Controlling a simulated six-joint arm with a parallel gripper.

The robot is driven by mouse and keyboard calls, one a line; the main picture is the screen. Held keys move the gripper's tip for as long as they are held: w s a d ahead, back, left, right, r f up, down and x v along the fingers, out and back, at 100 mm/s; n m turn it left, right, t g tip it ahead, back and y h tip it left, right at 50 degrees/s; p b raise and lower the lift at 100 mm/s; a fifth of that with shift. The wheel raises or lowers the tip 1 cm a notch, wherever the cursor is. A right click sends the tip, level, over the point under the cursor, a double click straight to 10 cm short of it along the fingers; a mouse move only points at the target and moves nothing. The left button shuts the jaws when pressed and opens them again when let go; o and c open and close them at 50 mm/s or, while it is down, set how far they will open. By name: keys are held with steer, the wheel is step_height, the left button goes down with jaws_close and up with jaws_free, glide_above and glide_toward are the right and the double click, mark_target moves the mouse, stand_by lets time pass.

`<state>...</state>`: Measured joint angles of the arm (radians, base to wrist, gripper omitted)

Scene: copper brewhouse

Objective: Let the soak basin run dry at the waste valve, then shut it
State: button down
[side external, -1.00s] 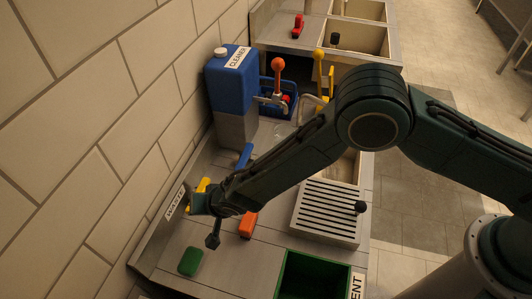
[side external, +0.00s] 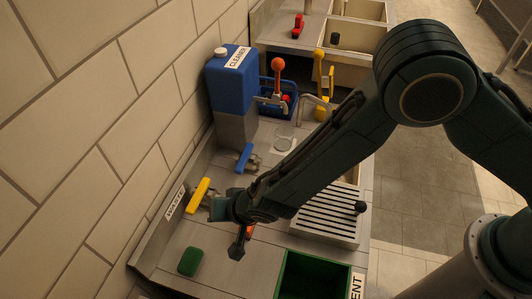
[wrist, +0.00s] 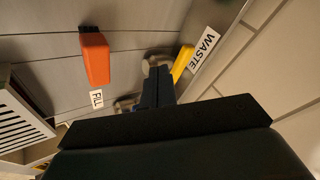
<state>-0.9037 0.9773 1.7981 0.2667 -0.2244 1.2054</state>
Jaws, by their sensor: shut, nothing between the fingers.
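The waste valve's yellow lever (side external: 197,196) stands beside the WASTE label (side external: 174,203) at the wall, slanting in the side view. It also shows in the wrist view (wrist: 183,62), partly behind my fingers. My gripper (side external: 216,208) is just to the right of the lever, shut and empty. In the wrist view my closed fingers (wrist: 155,82) point toward the valve; I cannot tell whether they touch the lever. My arm covers most of the soak basin, so its water level cannot be seen.
A blue-handled valve (side external: 244,157), a clear glass (side external: 284,137) and a blue CLEANER can (side external: 228,78) stand behind. An orange handle (wrist: 95,58) is nearby. A green sponge (side external: 190,262), a slatted rack (side external: 325,215) and a green-lined bin (side external: 310,275) are in front.

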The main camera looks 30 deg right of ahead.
steer(key=shift+s+a+v, duration=0.1)
steer(key=shift+a+v, duration=0.05)
steer(key=shift+v, duration=0.7)
steer(key=shift+s+a+v, duration=0.1)
steer(key=shift+a+v, duration=0.1)
steer(key=shift+v, duration=0.7)
steer(key=shift+a+v, duration=0.15)
steer(key=shift+v, duration=0.7)
steer(key=shift+r, duration=0.1)
steer(key=w+d+r+h, duration=0.2)
steer(key=d+r, duration=2)
steer(key=s+d+r+n, duration=0.1)
steer(key=s+d+r, duration=0.25)
steer(key=d, duration=0.25)
steer(key=s+d+r+n, duration=0.1)
steer(key=s+d+r, duration=0.2)
steer(key=s+d, duration=0.55)
steer(key=s, duration=0.3)
steer(key=s+d+r+n+g+h, duration=0.1)
steer(key=s+d, duration=0.2)
steer(key=s, duration=0.3)
steer(key=shift+s+d+r+n, duration=0.25)
steer(key=shift+d+n, duration=0.05)
